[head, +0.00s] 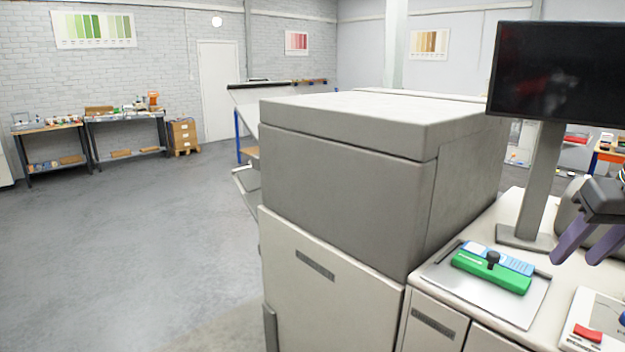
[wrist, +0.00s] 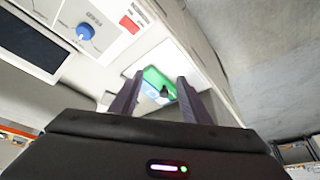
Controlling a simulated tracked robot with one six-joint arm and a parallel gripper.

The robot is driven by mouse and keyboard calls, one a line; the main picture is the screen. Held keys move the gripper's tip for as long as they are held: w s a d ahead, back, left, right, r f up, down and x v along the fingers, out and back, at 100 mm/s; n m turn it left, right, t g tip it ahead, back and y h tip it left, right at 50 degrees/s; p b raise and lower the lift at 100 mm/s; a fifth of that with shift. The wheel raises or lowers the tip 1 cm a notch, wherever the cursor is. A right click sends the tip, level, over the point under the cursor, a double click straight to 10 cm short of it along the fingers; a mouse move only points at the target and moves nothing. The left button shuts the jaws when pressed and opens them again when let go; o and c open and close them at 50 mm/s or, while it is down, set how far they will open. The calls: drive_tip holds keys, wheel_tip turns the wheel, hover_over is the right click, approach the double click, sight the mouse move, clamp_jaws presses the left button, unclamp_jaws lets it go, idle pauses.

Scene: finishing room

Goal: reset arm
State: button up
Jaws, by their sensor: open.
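My gripper (head: 588,246) shows at the right edge of the head view, with dark purple fingers pointing down above the white counter. In the wrist view my gripper (wrist: 157,98) has its two fingers spread apart with nothing between them touching them. A green block with a black knob (head: 490,271) lies on a grey tray (head: 518,312) on the counter, left of my gripper and apart from it. The green block also shows beyond the fingers in the wrist view (wrist: 158,77).
A large grey machine (head: 345,190) fills the middle. A monitor (head: 556,75) stands on a post behind the tray. A control panel with a red switch (head: 588,332) is at the lower right. Open floor (head: 150,240) lies to the left, with workbenches (head: 125,118) by the wall.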

drive_tip(key=s+a+f+m, duration=0.2)
drive_tip(key=a+f+m, duration=0.1)
drive_tip(key=a+f, duration=0.65)
drive_tip(key=s+a+f+n, duration=0.1)
drive_tip(key=s+a+f, duration=0.1)
drive_tip(key=a, duration=0.5)
drive_tip(key=s+a+f+n, duration=0.2)
drive_tip(key=a+f, duration=0.2)
drive_tip(key=a, duration=0.4)
drive_tip(key=s+a+f+n+t, duration=0.1)
drive_tip(key=s+a+f+n, duration=0.1)
drive_tip(key=a, duration=0.5)
drive_tip(key=shift+s+a+f+y, duration=0.3)
drive_tip(key=shift+s+f+y, duration=0.1)
drive_tip(key=shift+f, duration=0.4)
